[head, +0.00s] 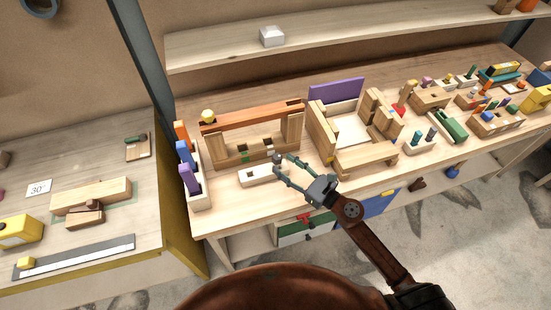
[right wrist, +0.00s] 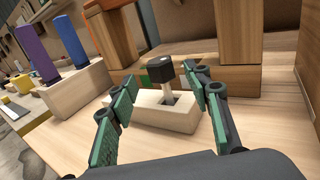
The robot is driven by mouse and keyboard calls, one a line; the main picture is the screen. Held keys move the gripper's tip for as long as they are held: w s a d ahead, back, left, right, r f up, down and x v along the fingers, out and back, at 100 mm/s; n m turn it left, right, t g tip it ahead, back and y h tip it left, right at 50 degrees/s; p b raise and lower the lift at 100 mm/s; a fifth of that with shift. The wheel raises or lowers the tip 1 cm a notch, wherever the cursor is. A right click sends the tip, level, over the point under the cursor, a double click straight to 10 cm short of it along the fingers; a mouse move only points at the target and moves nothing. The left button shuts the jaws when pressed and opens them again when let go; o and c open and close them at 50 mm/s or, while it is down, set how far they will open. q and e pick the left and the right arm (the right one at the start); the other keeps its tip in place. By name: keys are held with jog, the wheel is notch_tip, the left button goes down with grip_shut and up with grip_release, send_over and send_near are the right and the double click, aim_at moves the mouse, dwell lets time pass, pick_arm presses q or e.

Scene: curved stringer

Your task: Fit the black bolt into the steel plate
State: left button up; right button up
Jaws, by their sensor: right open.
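The black bolt (right wrist: 160,70) has a dark square-looking head and a pale shank. It stands nearly upright in a slot of a pale wooden block (right wrist: 150,117), which also shows on the bench in the head view (head: 256,177). My right gripper (head: 284,167) is open at the block's right end. In the right wrist view its green-padded fingers (right wrist: 163,90) stand on either side of the bolt, with gaps showing. I cannot make out a sure steel plate; a grey strip (head: 100,255) lies on the left table. My left gripper is not in view.
A wooden frame with an orange top bar (head: 250,115) stands just behind the block. A holder with purple and blue pegs (head: 198,196) is to its left. A wooden box assembly (head: 322,135) stands to the right. Bare bench lies in front of the block.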

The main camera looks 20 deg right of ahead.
aim_at(276, 158)
jog(key=x, duration=0.2)
jog(key=p+x, duration=0.1)
jog(key=shift+w+r, duration=0.25)
jog(key=shift+w, duration=0.1)
jog(key=shift+w+a, duration=0.25)
jog(key=shift+w, duration=0.05)
jog(key=shift+w+a+f, duration=0.1)
jog(key=shift+w+f, duration=0.05)
jog(key=shift+w, duration=0.05)
jog(key=c, duration=0.7)
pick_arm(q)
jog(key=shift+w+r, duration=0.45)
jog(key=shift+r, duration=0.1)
pick_arm(e)
grip_shut()
